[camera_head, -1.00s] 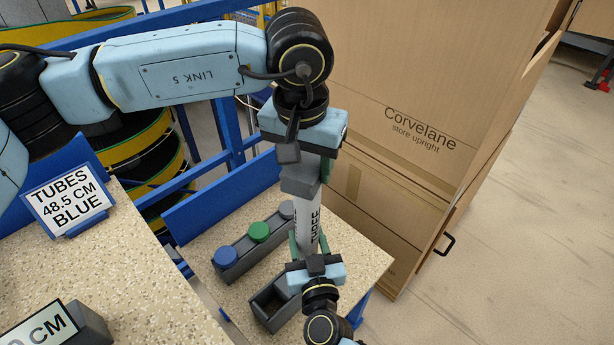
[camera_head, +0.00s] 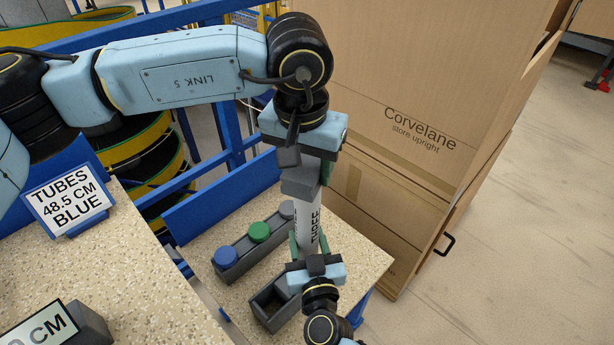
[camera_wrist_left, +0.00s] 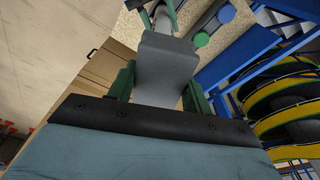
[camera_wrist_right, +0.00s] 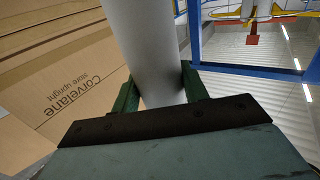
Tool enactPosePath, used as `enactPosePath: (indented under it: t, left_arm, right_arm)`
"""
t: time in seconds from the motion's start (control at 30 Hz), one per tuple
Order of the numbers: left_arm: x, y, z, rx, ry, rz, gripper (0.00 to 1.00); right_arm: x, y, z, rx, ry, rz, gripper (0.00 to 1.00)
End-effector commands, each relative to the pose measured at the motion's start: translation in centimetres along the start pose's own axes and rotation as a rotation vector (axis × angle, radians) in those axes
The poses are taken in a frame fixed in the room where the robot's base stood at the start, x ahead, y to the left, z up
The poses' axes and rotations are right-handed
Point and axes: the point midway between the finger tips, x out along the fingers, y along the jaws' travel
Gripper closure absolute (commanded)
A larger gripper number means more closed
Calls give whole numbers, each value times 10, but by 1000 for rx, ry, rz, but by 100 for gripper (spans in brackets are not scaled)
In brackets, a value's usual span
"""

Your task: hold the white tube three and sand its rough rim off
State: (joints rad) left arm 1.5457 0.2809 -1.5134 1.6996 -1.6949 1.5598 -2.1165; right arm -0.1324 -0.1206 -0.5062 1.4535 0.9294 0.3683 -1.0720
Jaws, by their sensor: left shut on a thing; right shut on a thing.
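The white tube (camera_head: 308,226) with dark lettering stands nearly upright over the small speckled table. My right gripper (camera_head: 314,254) is shut around its lower part; the tube also runs up between the green fingers in the right wrist view (camera_wrist_right: 146,50). My left gripper (camera_head: 304,166) is above it, shut on a grey block (camera_head: 301,184). The block sits at the tube's upper end and hides its rim; I cannot tell whether they touch. In the left wrist view the block (camera_wrist_left: 163,70) fills the space between the green fingers, with the tube beyond it.
A grey rack with blue (camera_head: 224,256), green (camera_head: 258,231) and grey tops stands left of the tube. An open dark grey box (camera_head: 270,310) is in front. A large cardboard carton (camera_head: 420,90) stands close on the right. A blue rail (camera_head: 220,200) edges the table.

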Motion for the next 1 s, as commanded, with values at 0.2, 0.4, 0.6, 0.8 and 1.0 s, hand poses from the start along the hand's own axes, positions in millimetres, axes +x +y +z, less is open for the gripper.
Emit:
enactPosePath:
  t: [0.2,0.4,0.6,0.8,1.0]
  left_arm:
    - [-2,-8,16,0,-6,-2,74]
    - [-4,-9,20,0,-5,-1,74]
    - [-4,-9,19,0,-3,-1,74]
    - [-3,-8,18,0,-2,-1,74]
    - [-3,-1,1,-1,-2,-1,74]
  right_arm:
    - [-1,0,2,0,-4,-1,92]
    - [-1,0,2,0,-4,-1,92]
    - [-1,0,2,-1,-4,-1,92]
    - [-1,0,2,-2,-3,-1,92]
    - [-1,0,2,-2,-3,-1,92]
